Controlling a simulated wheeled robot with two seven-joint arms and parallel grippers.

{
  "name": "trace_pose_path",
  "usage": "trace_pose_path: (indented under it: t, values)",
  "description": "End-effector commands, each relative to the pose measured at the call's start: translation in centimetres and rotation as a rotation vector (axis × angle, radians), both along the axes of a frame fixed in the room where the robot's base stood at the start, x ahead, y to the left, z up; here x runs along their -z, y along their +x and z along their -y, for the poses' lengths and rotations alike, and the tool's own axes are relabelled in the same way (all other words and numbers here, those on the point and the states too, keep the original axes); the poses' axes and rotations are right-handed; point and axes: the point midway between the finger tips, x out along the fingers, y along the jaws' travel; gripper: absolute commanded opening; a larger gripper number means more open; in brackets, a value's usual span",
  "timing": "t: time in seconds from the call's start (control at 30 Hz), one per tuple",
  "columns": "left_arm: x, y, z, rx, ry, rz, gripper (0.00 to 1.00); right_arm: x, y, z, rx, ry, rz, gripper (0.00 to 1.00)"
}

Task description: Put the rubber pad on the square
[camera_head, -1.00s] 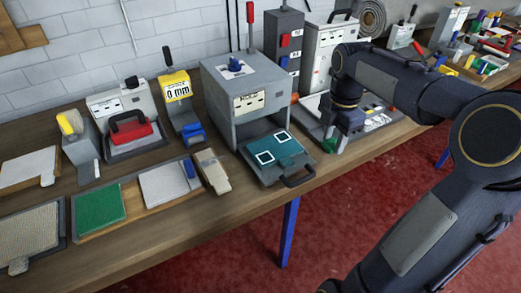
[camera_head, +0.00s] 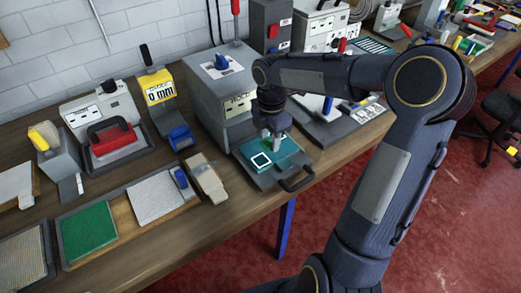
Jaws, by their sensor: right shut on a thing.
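The teal plate (camera_head: 282,162) lies on the pulled-out tray of a grey box machine. One white-outlined square (camera_head: 261,160) shows on the plate's left part. The spot of the second square, farther back, is hidden by my right gripper. My right gripper (camera_head: 270,143) points down over the back part of the plate. It is shut on a small green piece, which looks like the rubber pad (camera_head: 282,138). I cannot tell whether the pad touches the plate. My left gripper is not in view.
The grey box machine (camera_head: 205,85) stands right behind the tray, close to my right gripper. The tray's dark handle (camera_head: 298,180) sticks out over the table edge.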

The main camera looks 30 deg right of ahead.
Motion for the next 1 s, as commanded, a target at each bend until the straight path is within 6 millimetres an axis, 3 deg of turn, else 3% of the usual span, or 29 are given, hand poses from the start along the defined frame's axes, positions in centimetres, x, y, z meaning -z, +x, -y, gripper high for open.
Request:
trace_pose_path:
  t: [0.37,0.57,0.97,1.0]
  values:
    - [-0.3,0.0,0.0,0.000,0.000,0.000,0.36,2.9,1.1,-2.2,-0.003,0.001,-0.002,0.14]
    - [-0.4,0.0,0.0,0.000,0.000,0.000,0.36,5.8,1.1,-2.2,0.000,0.001,-0.002,0.14]
    - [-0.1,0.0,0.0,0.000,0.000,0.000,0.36,6.5,1.2,-2.2,0.000,0.000,0.001,0.14]
    - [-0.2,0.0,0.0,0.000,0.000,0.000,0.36,6.3,1.2,-2.2,0.000,0.000,0.001,0.41]
